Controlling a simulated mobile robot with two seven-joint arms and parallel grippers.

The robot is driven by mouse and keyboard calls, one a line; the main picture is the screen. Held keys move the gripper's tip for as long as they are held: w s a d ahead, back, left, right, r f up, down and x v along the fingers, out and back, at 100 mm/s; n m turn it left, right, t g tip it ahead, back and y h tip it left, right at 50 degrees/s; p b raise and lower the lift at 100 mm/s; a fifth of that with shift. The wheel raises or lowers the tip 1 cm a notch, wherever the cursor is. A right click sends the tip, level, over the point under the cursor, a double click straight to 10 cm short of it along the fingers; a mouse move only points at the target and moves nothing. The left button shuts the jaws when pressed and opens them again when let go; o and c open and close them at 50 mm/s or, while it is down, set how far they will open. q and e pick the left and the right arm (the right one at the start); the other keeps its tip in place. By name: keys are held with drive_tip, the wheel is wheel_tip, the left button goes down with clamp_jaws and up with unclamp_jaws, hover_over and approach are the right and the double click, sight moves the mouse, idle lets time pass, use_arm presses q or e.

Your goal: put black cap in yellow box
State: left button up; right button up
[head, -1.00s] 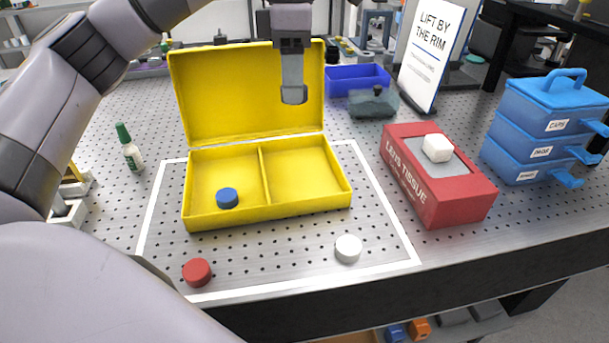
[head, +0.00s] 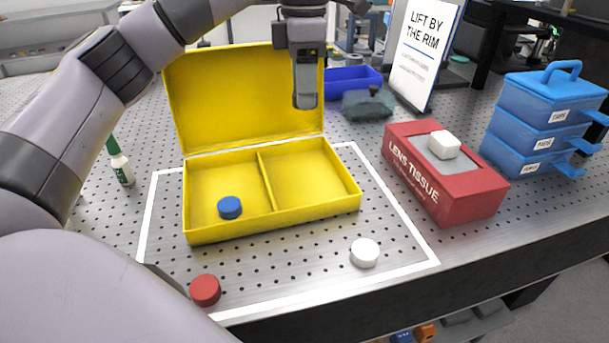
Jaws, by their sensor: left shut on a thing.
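The yellow box (head: 188,215) stands open on the perforated bench, its lid raised at the back and a divider between two compartments. A blue cap (head: 230,208) lies in the left compartment; the right one is empty. My left gripper (head: 305,100) is shut, pointing down in front of the right part of the lid, above the box. The thing in its jaws is hidden behind the finger. No black cap shows elsewhere. My right gripper is out of view.
A red cap (head: 205,290) and a white cap (head: 365,253) lie in front of the box. A red lens tissue box (head: 460,205) and blue stacked drawers (head: 535,125) stand to the right. A green-topped bottle (head: 122,168) stands left, a blue bin (head: 352,82) behind.

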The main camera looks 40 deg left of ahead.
use_arm(q)
drive_tip(key=b, duration=0.2)
hover_over(304, 182)
wheel_tip(304, 182, down, 9)
wheel_tip(304, 182, down, 2)
drive_tip(key=shift+f, duration=0.15)
wheel_tip(304, 182, down, 5)
drive_tip(key=shift+f, duration=0.15)
drive_tip(key=o, duration=1.1)
